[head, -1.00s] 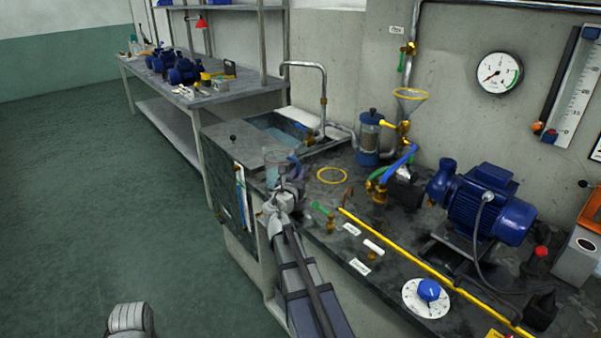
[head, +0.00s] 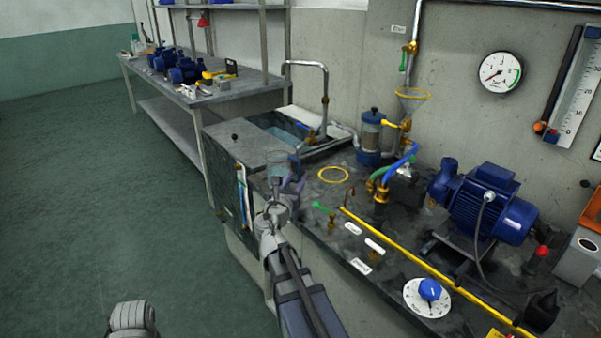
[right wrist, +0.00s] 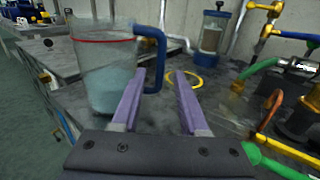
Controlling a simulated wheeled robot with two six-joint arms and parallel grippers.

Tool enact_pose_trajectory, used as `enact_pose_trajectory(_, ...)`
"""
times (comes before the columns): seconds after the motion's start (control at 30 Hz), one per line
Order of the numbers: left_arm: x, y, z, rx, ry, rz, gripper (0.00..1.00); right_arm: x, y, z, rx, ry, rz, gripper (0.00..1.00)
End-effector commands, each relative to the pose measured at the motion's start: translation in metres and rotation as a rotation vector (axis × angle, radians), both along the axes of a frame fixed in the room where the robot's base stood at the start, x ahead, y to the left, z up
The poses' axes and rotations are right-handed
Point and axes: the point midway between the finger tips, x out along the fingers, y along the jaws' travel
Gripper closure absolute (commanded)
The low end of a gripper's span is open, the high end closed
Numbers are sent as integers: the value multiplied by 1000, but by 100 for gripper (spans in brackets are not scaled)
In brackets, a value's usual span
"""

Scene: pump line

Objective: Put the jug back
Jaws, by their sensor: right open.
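The jug (head: 277,170) is a clear cup with a blue handle, standing upright on the counter near its front left edge. In the right wrist view the jug (right wrist: 105,75) shows a red line below its rim and pale blue water inside. My right gripper (head: 293,184) is open and empty beside the jug. Its two purple fingers (right wrist: 160,78) point forward, with the blue handle (right wrist: 158,55) just beyond the left fingertip; I cannot tell whether they touch. A yellow ring (head: 333,174) lies empty on the counter to the right of the jug. My left gripper is not in view.
The sink (head: 290,132) is behind the jug. A blue-capped filter (head: 370,138), brass valves with hoses (head: 382,190) and a blue pump (head: 490,205) stand to the right. A yellow rod (head: 430,265) crosses the counter. A green-handled valve (head: 330,220) is close to my right gripper.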

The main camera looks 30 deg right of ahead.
Motion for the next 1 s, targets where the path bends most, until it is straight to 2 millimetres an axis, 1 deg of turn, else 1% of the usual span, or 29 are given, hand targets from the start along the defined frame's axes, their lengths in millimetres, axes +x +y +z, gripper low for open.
enact_pose_trajectory(0.03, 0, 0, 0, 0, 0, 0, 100, -10, 10, 0, 0, 0, 2, 56)
enact_pose_trajectory(0.1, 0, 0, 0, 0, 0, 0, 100, -17, 20, 0, 0, 0, 3, 56)
enact_pose_trajectory(0.3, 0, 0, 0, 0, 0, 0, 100, -32, 40, 0, 0, 0, 1, 56)
enact_pose_trajectory(0.5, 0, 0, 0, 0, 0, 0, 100, -37, 46, 0, 0, 0, 0, 56)
enact_pose_trajectory(0.8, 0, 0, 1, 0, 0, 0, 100, -36, 46, 0, 3, -2, -1, 56)
enact_pose_trajectory(0.87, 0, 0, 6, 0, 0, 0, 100, -37, 48, 4, 19, -11, -3, 56)
enact_pose_trajectory(0.97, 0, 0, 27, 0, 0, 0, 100, -39, 54, 18, 100, -58, -15, 56)
enact_pose_trajectory(1.0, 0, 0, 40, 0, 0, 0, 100, -40, 58, 25, 153, -88, -26, 56)
